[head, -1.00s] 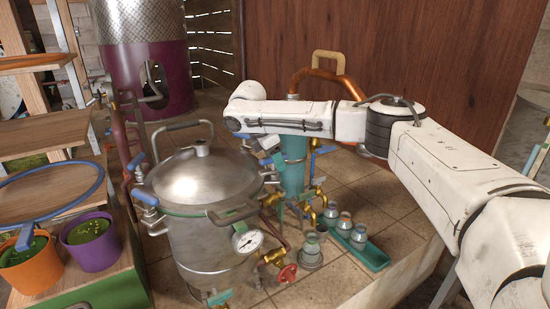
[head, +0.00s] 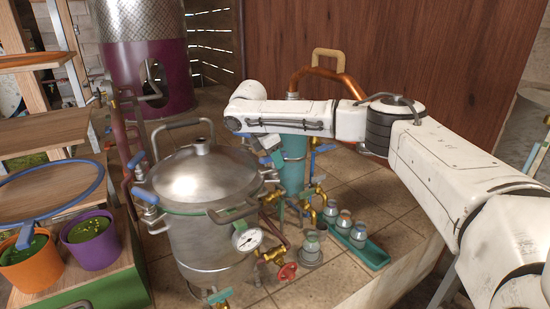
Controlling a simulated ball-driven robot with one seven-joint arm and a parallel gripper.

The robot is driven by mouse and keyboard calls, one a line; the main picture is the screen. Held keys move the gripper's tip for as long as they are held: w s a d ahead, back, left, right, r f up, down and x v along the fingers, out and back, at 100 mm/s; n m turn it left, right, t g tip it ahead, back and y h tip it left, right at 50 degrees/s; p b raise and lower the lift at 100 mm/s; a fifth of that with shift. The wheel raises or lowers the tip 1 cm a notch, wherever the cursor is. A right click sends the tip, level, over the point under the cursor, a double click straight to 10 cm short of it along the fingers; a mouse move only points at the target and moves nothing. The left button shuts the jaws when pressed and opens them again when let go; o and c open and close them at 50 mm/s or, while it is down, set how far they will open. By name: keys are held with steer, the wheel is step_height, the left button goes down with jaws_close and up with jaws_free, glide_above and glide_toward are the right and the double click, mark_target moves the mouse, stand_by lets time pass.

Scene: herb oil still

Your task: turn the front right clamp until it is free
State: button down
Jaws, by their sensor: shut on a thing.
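The steel still pot (head: 205,240) stands on the tiled surface with its domed lid (head: 190,175) on. Clamps with blue handles show on its left rim, one (head: 146,196) lower and one higher up. My gripper (head: 271,160) points down at the right side of the lid rim, below the white wrist of my arm. It is shut on the front right clamp (head: 269,176), which is small and mostly hidden by the gripper. The fingertips are too small to see clearly.
A pressure gauge (head: 247,240) and a red valve wheel (head: 287,271) stick out at the pot's front right. A teal cylinder (head: 293,170) stands behind my gripper. A green tray (head: 372,255) holds small jars. Purple (head: 92,245) and orange (head: 28,265) flowerpots stand left.

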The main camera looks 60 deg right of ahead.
steer(key=shift+r, duration=0.1)
steer(key=n+t+p, duration=0.1)
steer(key=n+p, duration=0.1)
steer(key=n, duration=0.1)
steer(key=n+t+p, duration=0.1)
steer(key=n, duration=0.2)
steer(key=shift+w+d+n+h, duration=0.1)
steer(key=shift+n+h, duration=0.2)
steer(key=n+t+p, duration=0.1)
steer(key=n, duration=0.2)
steer(key=shift+w+t, duration=0.1)
steer(key=shift+t, duration=0.3)
steer(key=shift+w+n+t+y, duration=0.1)
steer(key=shift+n+t+y, duration=0.4)
steer(key=shift+n, duration=1.6)
steer(key=c, duration=0.9)
jaws_free()
steer(key=shift+c, duration=0.2)
